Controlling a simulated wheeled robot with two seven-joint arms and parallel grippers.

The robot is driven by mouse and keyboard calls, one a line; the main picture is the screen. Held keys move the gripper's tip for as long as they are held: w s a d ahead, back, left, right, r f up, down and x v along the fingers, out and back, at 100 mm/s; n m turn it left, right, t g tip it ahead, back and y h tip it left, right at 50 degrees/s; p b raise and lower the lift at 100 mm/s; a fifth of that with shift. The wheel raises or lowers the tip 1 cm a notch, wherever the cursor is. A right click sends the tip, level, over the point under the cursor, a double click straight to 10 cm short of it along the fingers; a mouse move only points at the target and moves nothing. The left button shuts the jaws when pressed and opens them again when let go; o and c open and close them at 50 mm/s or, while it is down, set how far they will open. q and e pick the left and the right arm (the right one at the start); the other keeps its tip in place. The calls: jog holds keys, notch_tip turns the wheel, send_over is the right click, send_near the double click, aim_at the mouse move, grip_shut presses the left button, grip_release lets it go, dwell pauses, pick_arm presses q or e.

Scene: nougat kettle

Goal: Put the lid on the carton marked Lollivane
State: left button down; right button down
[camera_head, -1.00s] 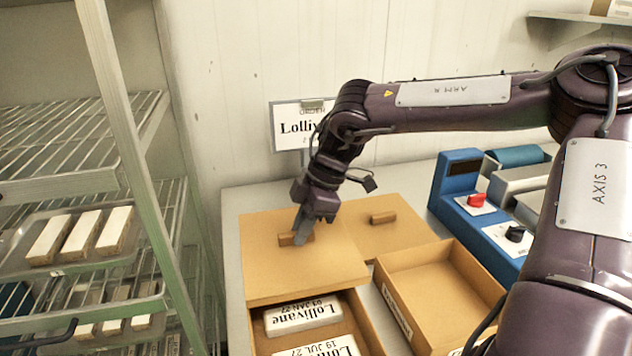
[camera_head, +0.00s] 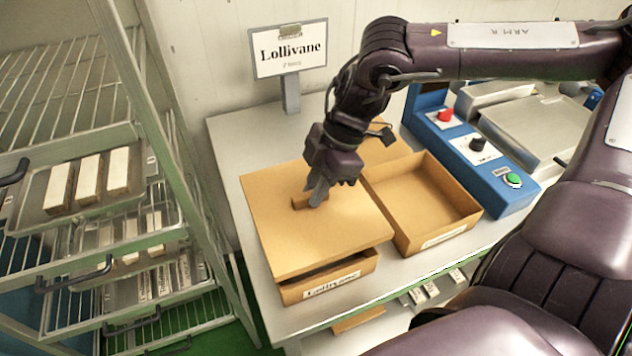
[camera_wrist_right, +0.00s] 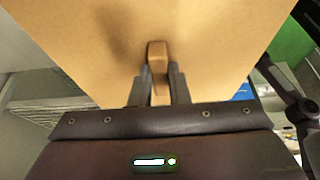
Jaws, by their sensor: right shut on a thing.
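The flat tan lid (camera_head: 290,245) is over the carton marked Lollivane (camera_head: 350,270). It hides the carton's contents and most of its rim. A dark gap shows between lid and carton along the front, so the lid looks raised or tilted there. My right gripper (camera_head: 317,195) is shut on the lid's wooden handle (camera_head: 299,203). In the right wrist view, the two fingers (camera_wrist_right: 158,88) clasp the handle (camera_wrist_right: 157,58), with the lid (camera_wrist_right: 220,45) spreading around it. My left gripper is not in view.
An open, empty carton (camera_head: 425,205) stands right of the Lollivane one. A second lid (camera_head: 383,150) lies behind, partly hidden. A blue machine (camera_head: 480,165) stands at the right, a Lollivane sign (camera_head: 290,50) at the back. A rack with trays (camera_head: 95,190) is at the left.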

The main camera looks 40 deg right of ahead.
aim_at(315, 211)
jog(key=shift+f+b, duration=2.45)
jog(key=shift+f, duration=0.75)
jog(key=shift+a, duration=0.1)
jog(key=shift+f+b, duration=0.6)
jog(key=shift+b, duration=0.3)
jog(key=c, duration=1.3)
grip_release()
jog(key=shift+o, duration=0.3)
jog(key=o, duration=0.3)
jog(key=shift+o, duration=0.2)
